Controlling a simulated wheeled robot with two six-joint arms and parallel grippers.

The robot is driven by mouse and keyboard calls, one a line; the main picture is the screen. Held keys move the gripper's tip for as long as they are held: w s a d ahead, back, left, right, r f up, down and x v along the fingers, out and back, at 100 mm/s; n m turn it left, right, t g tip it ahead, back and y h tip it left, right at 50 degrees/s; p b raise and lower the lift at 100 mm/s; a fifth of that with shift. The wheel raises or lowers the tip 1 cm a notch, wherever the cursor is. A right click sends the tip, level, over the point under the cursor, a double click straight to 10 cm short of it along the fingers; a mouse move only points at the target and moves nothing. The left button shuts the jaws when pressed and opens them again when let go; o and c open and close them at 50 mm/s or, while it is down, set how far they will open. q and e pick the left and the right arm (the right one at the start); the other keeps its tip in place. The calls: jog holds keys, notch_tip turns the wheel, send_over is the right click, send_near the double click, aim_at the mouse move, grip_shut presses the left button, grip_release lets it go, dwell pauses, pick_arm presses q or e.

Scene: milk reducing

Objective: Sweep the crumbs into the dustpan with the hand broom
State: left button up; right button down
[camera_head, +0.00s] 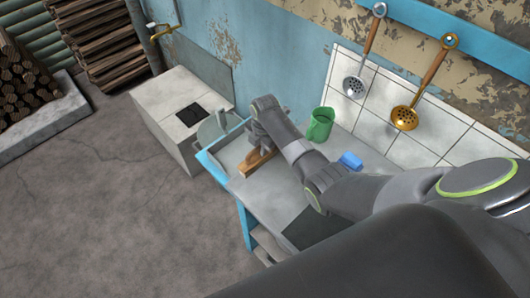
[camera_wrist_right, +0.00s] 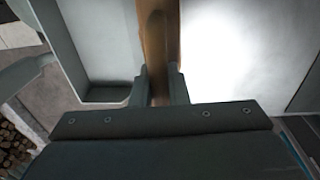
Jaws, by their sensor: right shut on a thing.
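My right gripper (camera_head: 259,143) is over the left end of the worktop. Its jaws are shut on the brown wooden hand broom (camera_head: 257,162). In the right wrist view, the broom's handle (camera_wrist_right: 158,45) runs away from between the two fingers (camera_wrist_right: 159,88). The broom's bristles cannot be made out. A grey, tray-like shape with raised walls (camera_wrist_right: 105,94) lies left of the handle in the wrist view; I cannot tell for sure whether it is the dustpan. No crumbs can be made out. My left gripper is not in view.
A green mug (camera_head: 320,124) and a blue block (camera_head: 350,160) stand on the worktop near my right arm. A pale cabinet (camera_head: 165,115) stands beyond the worktop's left end.

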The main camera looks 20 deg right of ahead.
jog(key=shift+w+a, duration=0.1)
jog(key=shift+w, duration=0.15)
jog(key=shift+w+a+f+b, duration=0.1)
jog(key=shift+w+a+b, duration=0.1)
jog(key=shift+w+b, duration=0.4)
jog(key=shift+w+a+f+b, duration=0.1)
jog(key=shift+w+a+b, duration=0.1)
jog(key=shift+w+b, duration=0.35)
jog(key=shift+w+a+r+b, duration=0.2)
jog(key=shift+w+b, duration=0.1)
jog(key=shift+w, duration=0.25)
jog(key=shift+r, duration=0.15)
notch_tip(320, 180, up, 7)
jog(key=p, duration=0.7)
